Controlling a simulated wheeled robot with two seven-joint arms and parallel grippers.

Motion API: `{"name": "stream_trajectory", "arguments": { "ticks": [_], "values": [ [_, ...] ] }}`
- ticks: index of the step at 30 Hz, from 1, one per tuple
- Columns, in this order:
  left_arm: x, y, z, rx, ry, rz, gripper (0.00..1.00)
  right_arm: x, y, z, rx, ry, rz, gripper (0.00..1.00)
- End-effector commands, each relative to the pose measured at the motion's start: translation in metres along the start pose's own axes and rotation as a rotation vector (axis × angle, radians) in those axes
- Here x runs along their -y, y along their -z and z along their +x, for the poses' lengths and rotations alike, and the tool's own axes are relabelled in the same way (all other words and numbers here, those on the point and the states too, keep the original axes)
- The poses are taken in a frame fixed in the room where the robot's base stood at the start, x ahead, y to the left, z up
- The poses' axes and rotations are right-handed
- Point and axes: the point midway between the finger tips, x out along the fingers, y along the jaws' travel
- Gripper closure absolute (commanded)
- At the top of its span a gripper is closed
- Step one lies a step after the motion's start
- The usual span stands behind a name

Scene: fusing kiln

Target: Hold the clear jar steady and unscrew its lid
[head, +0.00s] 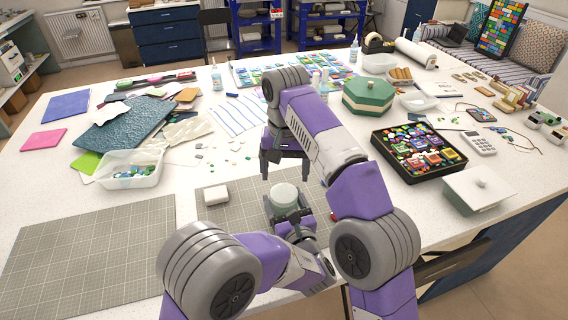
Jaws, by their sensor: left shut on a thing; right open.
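The clear jar (285,205) stands on the grey cutting mat at the front middle of the table. Its round, pale greenish-white lid (285,191) is on top. My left gripper (287,213) is shut around the jar's body from the near side, and its dark fingers hide much of the lower jar. My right gripper (284,170) is open and empty, with its fingers pointing down just above and behind the lid, apart from it as far as I can tell.
A small white block (216,195) lies left of the jar on the mat. A clear bin (131,171) of glass pieces stands further left. A black tray (419,182) of coloured pieces and a green lidded box (368,98) are at right. The left cutting mat (90,255) is bare.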

Motion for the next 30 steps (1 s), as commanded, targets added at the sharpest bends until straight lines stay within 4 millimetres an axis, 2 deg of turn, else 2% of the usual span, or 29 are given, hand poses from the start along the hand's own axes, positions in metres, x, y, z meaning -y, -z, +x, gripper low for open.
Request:
{"name": "stream_trajectory", "arguments": {
  "ticks": [6, 12, 20, 30],
  "values": [
    [0.000, 0.000, 0.000, 0.000, -0.001, 0.000, 1.00, 0.001, -0.001, -0.009, -0.006, 0.000, 0.420, 0.15],
    [0.000, 0.000, 0.000, 0.000, -0.001, 0.000, 1.00, 0.002, -0.002, -0.016, -0.011, 0.004, 0.694, 0.15],
    [0.000, 0.000, 0.000, 0.001, -0.001, 0.000, 1.00, 0.002, -0.003, -0.017, -0.013, 0.005, 0.816, 0.15],
    [0.000, 0.000, 0.000, 0.000, -0.001, 0.000, 1.00, 0.002, -0.004, 0.009, -0.011, 0.005, 0.814, 0.15]
  ]
}}
